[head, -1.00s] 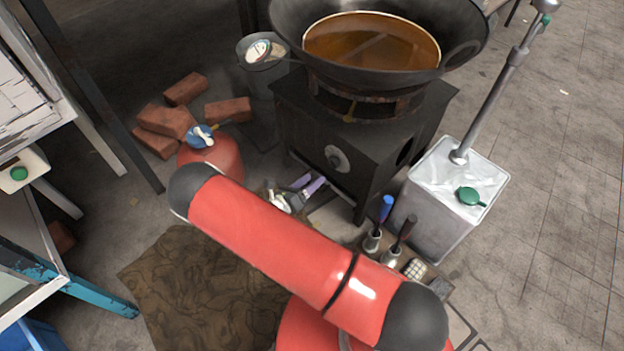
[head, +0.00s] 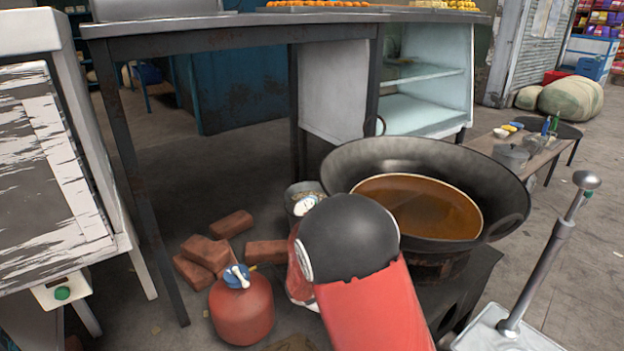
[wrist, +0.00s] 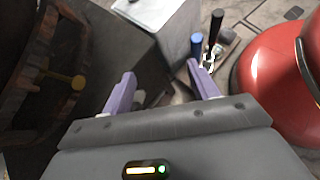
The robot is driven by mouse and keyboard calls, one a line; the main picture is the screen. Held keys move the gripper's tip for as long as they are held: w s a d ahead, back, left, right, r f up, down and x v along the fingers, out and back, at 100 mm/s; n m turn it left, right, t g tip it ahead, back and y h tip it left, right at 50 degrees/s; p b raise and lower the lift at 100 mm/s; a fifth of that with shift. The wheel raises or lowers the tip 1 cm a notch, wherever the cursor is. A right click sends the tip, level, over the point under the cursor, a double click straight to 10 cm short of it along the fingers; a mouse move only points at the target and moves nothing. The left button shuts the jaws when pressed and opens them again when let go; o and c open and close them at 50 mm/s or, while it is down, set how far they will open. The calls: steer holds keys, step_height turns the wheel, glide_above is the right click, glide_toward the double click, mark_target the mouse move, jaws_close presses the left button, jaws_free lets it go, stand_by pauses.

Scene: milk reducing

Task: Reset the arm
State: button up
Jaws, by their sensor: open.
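My arm (head: 372,310), red with a dark grey joint cap, rises in the head view in front of the stove and wok. My gripper is hidden in the head view. In the wrist view my gripper (wrist: 162,85) shows two purple fingers spread wide apart, with nothing held between them. Beyond the fingers are a blue-handled tool (wrist: 196,47) and a black-handled tool (wrist: 215,27) near the floor.
A wok (head: 350,172) of brown liquid sits on a black stove. A red gas cylinder (head: 242,312) and several bricks (head: 231,224) lie to the left. A table (head: 200,30) stands behind. A metal canister with a pump rod (head: 540,262) is at right.

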steer(key=s+r+m+t+y, duration=0.5)
steer(key=s+r+m+y, duration=0.5)
steer(key=s+r+m, duration=0.6)
steer(key=shift+s+d+r+m+t+y, duration=0.15)
steer(key=shift+s+r+m+t+y, duration=0.2)
steer(key=shift+s+r, duration=1.3)
steer(key=shift+w+r, duration=0.55)
steer(key=shift+w, duration=0.05)
